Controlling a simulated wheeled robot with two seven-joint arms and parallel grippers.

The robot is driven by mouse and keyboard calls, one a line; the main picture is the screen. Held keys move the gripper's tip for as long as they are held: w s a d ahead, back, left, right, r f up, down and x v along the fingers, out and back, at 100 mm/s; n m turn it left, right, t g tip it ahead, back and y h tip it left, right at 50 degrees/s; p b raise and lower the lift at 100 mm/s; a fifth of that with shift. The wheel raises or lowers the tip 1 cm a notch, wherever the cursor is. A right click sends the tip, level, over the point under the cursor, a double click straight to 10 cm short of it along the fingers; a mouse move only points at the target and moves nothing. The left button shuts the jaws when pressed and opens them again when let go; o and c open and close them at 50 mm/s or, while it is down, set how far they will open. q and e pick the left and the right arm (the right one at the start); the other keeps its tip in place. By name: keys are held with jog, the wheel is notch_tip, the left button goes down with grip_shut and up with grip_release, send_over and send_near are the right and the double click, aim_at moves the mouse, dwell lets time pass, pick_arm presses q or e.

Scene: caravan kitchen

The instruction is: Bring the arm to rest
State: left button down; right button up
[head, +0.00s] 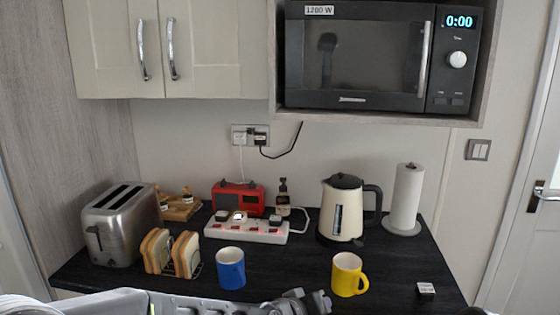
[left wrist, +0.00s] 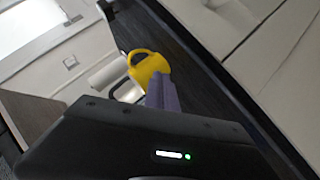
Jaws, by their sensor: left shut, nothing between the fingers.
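My left arm comes in along the bottom of the head view, and its gripper (head: 318,300) is low in front of the counter's front edge, between the blue mug and the yellow mug. In the left wrist view the gripper's fingers (left wrist: 162,92) are together, with nothing between them. They overlap the yellow mug in that picture, but I cannot tell the distance.
The dark counter (head: 300,270) holds a blue mug (head: 231,268), a yellow mug (head: 348,274), a toast rack (head: 172,254), a toaster (head: 120,225), a power strip (head: 246,230), a red radio (head: 238,198), a kettle (head: 342,210) and a paper towel roll (head: 406,198). A microwave (head: 355,55) is above.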

pick_arm(q)
jog(key=s+a+f+m+g+y, duration=0.1)
jog(key=s+a+f, duration=0.25)
jog(key=f, duration=0.45)
jog(key=s+a+f+g+y, duration=0.1)
jog(key=s+a+f+g, duration=0.15)
jog(key=s+f, duration=0.4)
jog(key=s+a+f+m+g+y, duration=0.1)
jog(key=s+a+f, duration=0.25)
jog(key=f, duration=0.65)
jog(key=s+a+f+n+g, duration=0.1)
jog(key=s+a+f+g, duration=0.1)
jog(key=s+f, duration=0.4)
jog(key=s+a+f+n+g, duration=0.1)
jog(key=s+a+f, duration=0.4)
jog(key=s, duration=0.6)
jog(key=shift+f+g, duration=0.45)
jog(key=shift+g, duration=0.2)
jog(key=c, duration=2.2)
grip_release()
jog(key=shift+a, duration=0.1)
